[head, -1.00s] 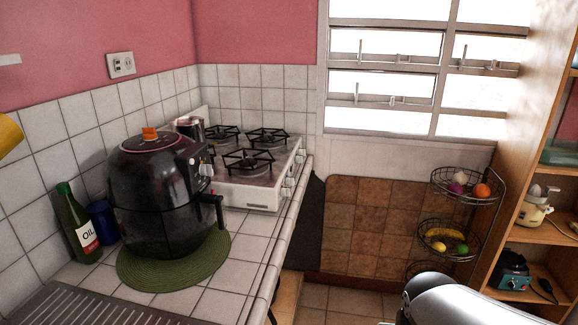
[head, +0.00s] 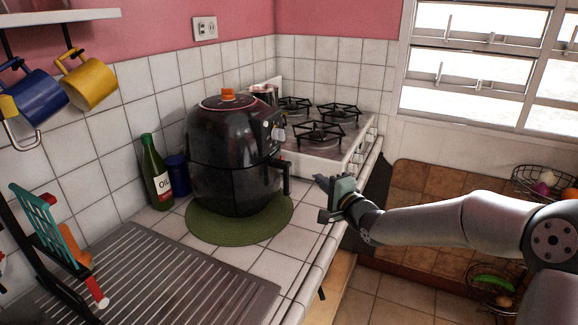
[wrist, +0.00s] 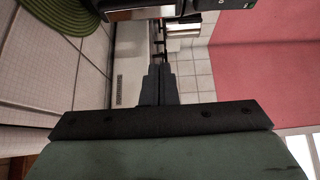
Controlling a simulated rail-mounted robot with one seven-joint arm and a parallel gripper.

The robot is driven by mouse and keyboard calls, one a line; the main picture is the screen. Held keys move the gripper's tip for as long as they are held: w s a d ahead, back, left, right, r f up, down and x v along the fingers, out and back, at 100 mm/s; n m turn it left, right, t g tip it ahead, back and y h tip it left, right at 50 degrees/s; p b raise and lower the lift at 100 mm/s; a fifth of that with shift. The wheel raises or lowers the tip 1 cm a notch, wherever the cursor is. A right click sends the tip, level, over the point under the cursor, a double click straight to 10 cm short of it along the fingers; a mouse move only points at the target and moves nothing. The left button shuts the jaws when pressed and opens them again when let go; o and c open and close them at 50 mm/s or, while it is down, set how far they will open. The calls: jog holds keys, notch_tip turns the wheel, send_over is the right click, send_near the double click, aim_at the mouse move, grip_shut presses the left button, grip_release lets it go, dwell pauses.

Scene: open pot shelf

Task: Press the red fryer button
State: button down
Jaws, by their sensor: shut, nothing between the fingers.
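The black air fryer (head: 232,160) stands upright on the counter. An orange-red button (head: 228,95) sits on top of its lid, and grey knobs are on its upper front. My gripper (head: 322,198) is to the right of the fryer, beyond its handle (head: 287,180), and lower than the button. It is apart from the fryer. In the wrist view my gripper (wrist: 160,75) has its fingers together and empty. The button is not visible in the wrist view.
The fryer stands on a green round mat (head: 208,232). An oil bottle (head: 156,170) and a blue container (head: 178,176) are at its left. The stove (head: 320,160) is behind it. Mugs (head: 88,80) hang at upper left, above the metal drainer (head: 150,280).

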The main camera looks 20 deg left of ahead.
dwell(0.3)
jog(key=s+a+p+x, duration=0.2)
jog(key=x, duration=1)
jog(key=shift+w+a, duration=0.15)
jog(key=shift+a, duration=0.1)
